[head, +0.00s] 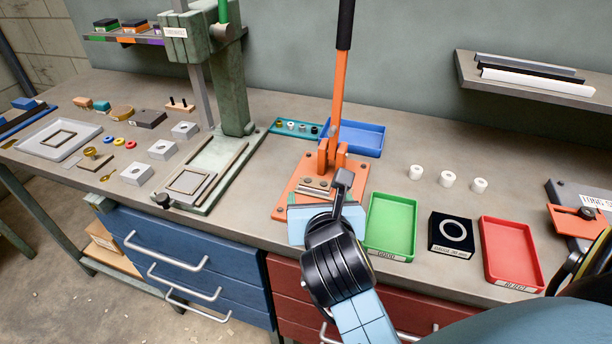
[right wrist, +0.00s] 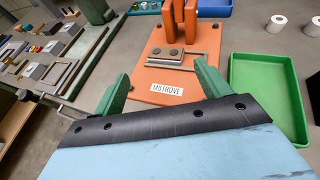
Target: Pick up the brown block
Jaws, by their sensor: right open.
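A dark brown block (head: 149,118) lies on the bench at the left, behind the grey metal blocks. A smaller tan-brown block (head: 82,102) lies further left and back, beside a teal one. I cannot tell for certain which is the brown block. My right gripper (head: 316,202) is over the front of the orange press base, well to the right of both blocks. In the right wrist view its two green fingers (right wrist: 162,84) are apart with nothing between them. The blocks are too small to tell apart in that view. My left gripper is not in view.
The green fly press (head: 232,90) stands between the blocks and my right gripper. The orange lever press (head: 335,150) is just beyond the gripper. A green tray (head: 391,228), black ring box (head: 452,236) and red tray (head: 512,255) lie to the right. Grey blocks (head: 136,174) crowd the left.

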